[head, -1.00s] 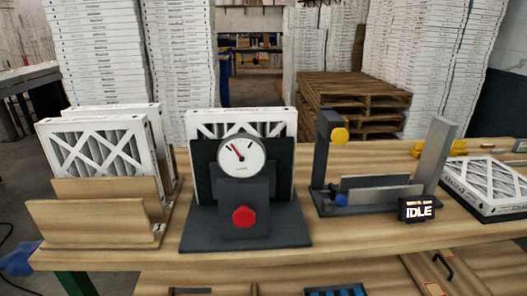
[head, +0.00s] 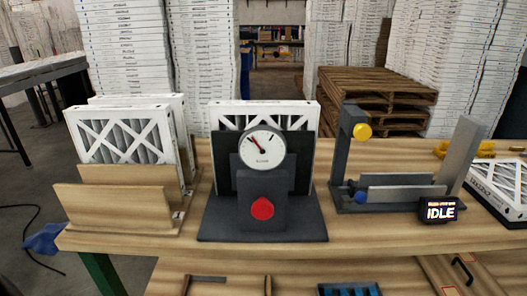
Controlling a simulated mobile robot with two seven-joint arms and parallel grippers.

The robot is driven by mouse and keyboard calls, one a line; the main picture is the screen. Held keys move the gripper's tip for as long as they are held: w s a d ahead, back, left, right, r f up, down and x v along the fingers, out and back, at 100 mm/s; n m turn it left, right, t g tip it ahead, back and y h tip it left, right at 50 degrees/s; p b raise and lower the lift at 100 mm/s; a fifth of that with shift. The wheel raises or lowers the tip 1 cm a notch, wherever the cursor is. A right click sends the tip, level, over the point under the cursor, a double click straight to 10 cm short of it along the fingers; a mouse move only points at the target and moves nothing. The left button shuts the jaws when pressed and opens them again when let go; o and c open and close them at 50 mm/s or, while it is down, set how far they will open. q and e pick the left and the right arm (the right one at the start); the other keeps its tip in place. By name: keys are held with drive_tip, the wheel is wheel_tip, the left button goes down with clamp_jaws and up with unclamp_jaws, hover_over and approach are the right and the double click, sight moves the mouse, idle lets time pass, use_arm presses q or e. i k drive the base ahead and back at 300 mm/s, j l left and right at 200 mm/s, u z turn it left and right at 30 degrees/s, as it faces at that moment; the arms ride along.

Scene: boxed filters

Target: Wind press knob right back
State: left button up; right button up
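A dark grey press (head: 230,222) stands in the middle of the wooden bench with a boxed filter (head: 309,125) upright in it. Its round white dial (head: 262,150) has a red needle pointing to the upper left. A red knob (head: 262,209) sits on the front block below the dial. To the right, a second dark fixture (head: 347,140) carries a yellow knob (head: 362,131) high on its post and a blue knob (head: 361,197) low down. Neither gripper shows in the head view.
A wooden rack (head: 115,208) holds white filters (head: 120,140) at left. A small display (head: 438,211) reads IDLE at right. Another filter (head: 499,185) lies at the right edge. Pallets (head: 375,95) and stacked boxes stand behind. The bench front between rack and press is narrow but clear.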

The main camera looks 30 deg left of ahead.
sight(262, 210)
drive_tip(key=i+j, duration=0.1)
drive_tip(key=j, duration=0.75)
drive_tip(key=i+j, duration=0.15)
drive_tip(key=j, duration=0.7)
drive_tip(key=i+u, duration=0.05)
